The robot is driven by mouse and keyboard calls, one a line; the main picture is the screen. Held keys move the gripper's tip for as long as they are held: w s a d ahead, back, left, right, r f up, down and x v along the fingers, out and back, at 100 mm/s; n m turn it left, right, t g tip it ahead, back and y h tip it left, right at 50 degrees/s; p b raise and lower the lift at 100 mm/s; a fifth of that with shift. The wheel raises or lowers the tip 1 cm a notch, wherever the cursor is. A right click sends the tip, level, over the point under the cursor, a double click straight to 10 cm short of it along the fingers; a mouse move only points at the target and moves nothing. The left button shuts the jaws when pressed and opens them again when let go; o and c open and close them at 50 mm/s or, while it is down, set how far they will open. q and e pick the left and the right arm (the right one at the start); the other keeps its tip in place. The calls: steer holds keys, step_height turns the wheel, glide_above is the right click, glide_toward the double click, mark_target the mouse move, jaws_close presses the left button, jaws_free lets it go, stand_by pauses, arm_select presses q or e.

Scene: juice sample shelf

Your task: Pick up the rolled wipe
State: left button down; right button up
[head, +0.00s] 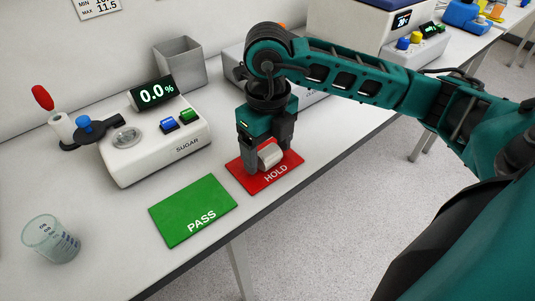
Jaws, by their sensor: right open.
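The rolled wipe (270,155) is a small white roll lying on the red HOLD mat (275,177). My right gripper (266,160) points down over the red mat, with its dark fingers around the roll. The right jaws are open, and I cannot tell whether a finger touches the wipe. Part of the wipe is hidden behind the nearer finger. My left gripper is not in view.
A white SUGAR meter (165,150) reading 0.0% stands left of the mat. A green PASS mat (193,205) lies in front, with a clear beaker (52,240) farther left. A grey bin (180,63) stands behind. The table's front edge is close to the mats.

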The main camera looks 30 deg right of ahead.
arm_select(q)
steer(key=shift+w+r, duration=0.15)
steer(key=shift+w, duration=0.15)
arm_select(e)
steer(key=shift+f, duration=0.3)
steer(key=shift+c, duration=0.4)
steer(key=c, duration=0.5)
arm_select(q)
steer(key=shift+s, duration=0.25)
arm_select(e)
steer(key=c, duration=0.4)
steer(key=shift+r, duration=0.1)
steer(key=shift+c, duration=0.2)
